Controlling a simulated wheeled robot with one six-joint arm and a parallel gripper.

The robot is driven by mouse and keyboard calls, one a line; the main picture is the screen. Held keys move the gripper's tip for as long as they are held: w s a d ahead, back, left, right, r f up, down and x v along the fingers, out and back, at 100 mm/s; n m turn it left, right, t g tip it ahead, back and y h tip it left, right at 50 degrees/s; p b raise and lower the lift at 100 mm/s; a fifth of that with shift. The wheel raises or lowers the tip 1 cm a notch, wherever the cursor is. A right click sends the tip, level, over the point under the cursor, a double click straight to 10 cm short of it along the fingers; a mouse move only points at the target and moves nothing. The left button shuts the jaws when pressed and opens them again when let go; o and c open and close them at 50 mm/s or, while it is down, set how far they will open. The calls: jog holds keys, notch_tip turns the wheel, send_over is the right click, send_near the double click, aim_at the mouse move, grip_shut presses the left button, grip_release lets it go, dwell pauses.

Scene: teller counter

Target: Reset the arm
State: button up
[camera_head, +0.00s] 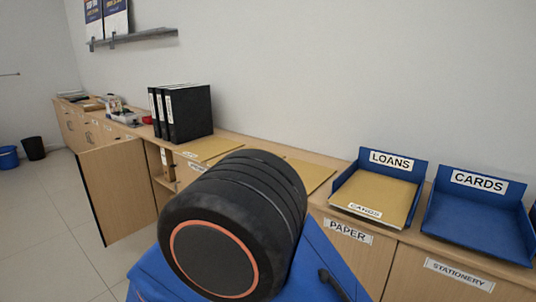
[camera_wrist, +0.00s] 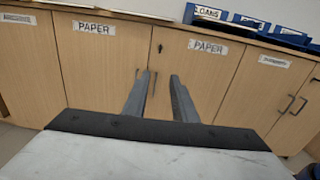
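In the wrist view my gripper (camera_wrist: 159,95) is open, its two grey fingers apart with nothing between them. It faces the closed wooden cupboard doors labelled PAPER (camera_wrist: 95,60). In the head view a large dark part of my arm with an orange ring fills the middle and hides part of the counter; my gripper does not show there.
The blue LOANS tray (camera_head: 408,176) holds tan folders, the top one labelled CARDS. The blue CARDS tray (camera_head: 470,228) looks empty. Black binders (camera_head: 190,112) stand on the counter. A cupboard door (camera_head: 117,190) stands open at left, jutting over the floor (camera_head: 45,240).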

jog(key=d+r+m+g, duration=0.3)
jog(key=d+m+g, duration=0.3)
jog(key=d, duration=0.7)
jog(key=d+r+m+g, duration=0.4)
jog(key=d+m+g, duration=0.15)
jog(key=d, duration=0.85)
jog(key=s+d+r+m+t+y, duration=0.2)
jog(key=s+d+r+m+y, duration=0.2)
jog(key=s+d+m+y, duration=0.7)
jog(key=s+d+m, duration=0.2)
jog(key=s+m, duration=0.3)
jog(key=m, duration=0.1)
jog(key=shift+s+r, duration=0.15)
jog(key=shift+s, duration=0.2)
